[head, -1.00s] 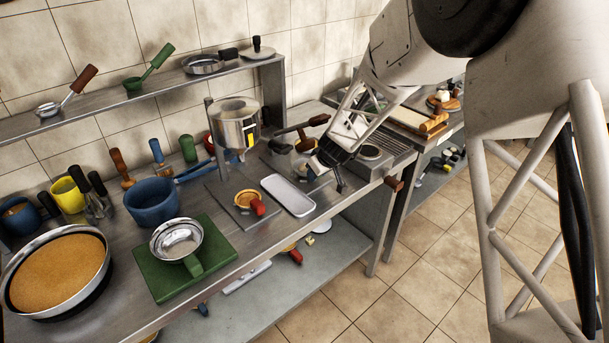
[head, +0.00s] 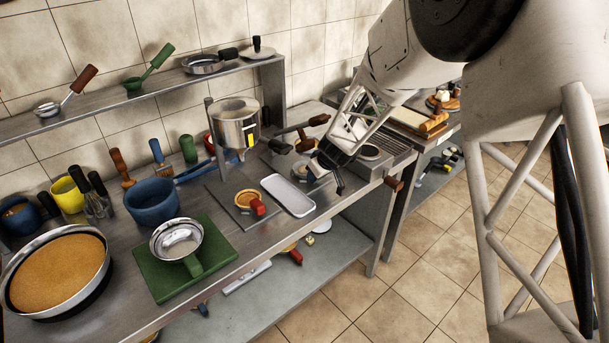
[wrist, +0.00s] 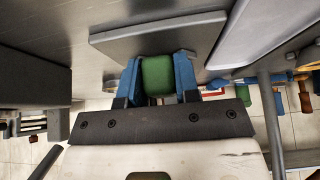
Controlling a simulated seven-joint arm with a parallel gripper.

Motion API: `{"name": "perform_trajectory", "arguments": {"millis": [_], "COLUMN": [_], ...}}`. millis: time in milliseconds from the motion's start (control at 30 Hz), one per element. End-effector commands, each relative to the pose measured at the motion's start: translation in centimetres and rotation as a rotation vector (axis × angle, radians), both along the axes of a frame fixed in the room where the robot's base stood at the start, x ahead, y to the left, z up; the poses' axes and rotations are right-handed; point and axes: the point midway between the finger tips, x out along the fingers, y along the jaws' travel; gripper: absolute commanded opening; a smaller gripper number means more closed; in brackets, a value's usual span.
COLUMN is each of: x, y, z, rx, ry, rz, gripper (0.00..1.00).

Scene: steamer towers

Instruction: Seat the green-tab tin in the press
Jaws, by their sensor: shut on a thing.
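In the wrist view, my gripper (wrist: 158,82) has its blue fingers shut on the green tab (wrist: 158,76) of the tin. The tin's body is hidden in that view. Just beyond the tab is the front edge of a flat grey plate (wrist: 115,42). In the head view, my gripper (head: 328,172) is low over the bench beside the press (head: 286,158), which has a grey base and a dark lever. My gripper covers much of that spot, so I cannot tell whether the tin is inside the press or in front of it.
Left of my gripper are a white tray (head: 288,196) and a red-tabbed tin (head: 250,200) on a plate under a steel hopper (head: 236,122).

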Motion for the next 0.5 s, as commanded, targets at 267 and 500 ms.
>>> {"name": "perform_trajectory", "arguments": {"millis": [267,500], "x": [0.01,0.01], "y": [0.00,-0.01], "z": [-0.22,-0.42], "rx": [0.000,0.000], "ry": [0.000,0.000], "rz": [0.000,0.001], "gripper": [0.00,0.00]}}
